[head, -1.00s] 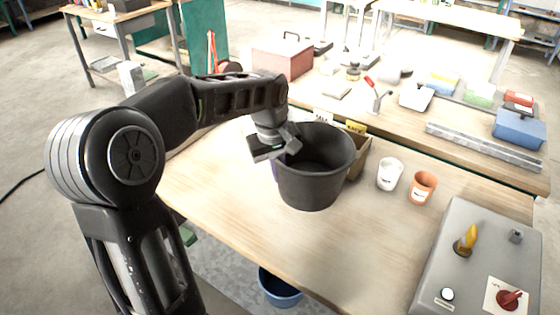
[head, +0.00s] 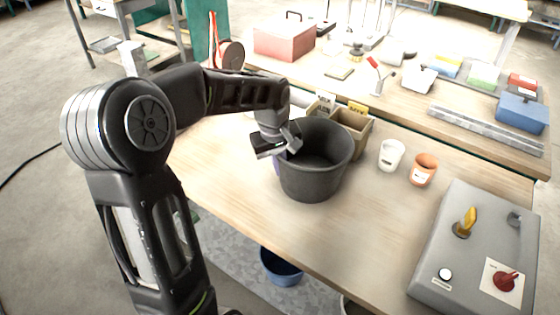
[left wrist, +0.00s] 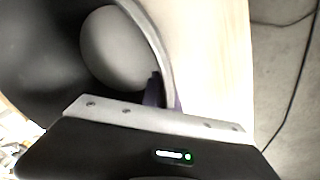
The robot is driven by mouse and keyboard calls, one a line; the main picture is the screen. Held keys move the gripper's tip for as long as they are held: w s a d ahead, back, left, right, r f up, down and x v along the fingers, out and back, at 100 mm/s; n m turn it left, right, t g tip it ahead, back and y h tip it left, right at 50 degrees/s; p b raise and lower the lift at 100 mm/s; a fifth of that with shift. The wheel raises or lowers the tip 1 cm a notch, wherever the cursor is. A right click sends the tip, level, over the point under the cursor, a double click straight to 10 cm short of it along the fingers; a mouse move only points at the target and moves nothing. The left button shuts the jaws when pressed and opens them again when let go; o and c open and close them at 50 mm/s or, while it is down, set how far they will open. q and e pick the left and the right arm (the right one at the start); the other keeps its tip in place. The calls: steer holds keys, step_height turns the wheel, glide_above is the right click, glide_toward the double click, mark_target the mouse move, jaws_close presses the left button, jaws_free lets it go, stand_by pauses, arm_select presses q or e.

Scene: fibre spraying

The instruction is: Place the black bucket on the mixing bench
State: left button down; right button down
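The black bucket (head: 312,180) is upright over the wooden mixing bench (head: 375,225), near its left part. Its base looks at or very close to the bench top; I cannot tell whether it touches. My left gripper (head: 285,148) is at the bucket's left rim. In the left wrist view, the rim of the bucket (left wrist: 153,35) runs between the purple fingertips (left wrist: 166,95), which look shut on it. The bucket's inside shows dark walls and a paler round area. My right gripper is not in view.
Open bins (head: 350,122) stand right behind the bucket. A white cup (head: 390,155) and an orange cup (head: 423,170) stand to its right. A grey control box (head: 475,250) fills the right end. Bare bench lies in front. A blue bucket (head: 281,268) is below.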

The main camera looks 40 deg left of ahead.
arm_select(q)
steer(key=shift+w, duration=0.1)
steer(key=c, duration=2)
jaws_free()
steer(key=shift+f, duration=0.15)
steer(key=shift+c, duration=0.2)
steer(key=o, duration=0.4)
step_height(320, 180, up, 12)
steer(key=s+b, duration=0.1)
steer(key=s, duration=0.1)
steer(key=shift+s, duration=0.1)
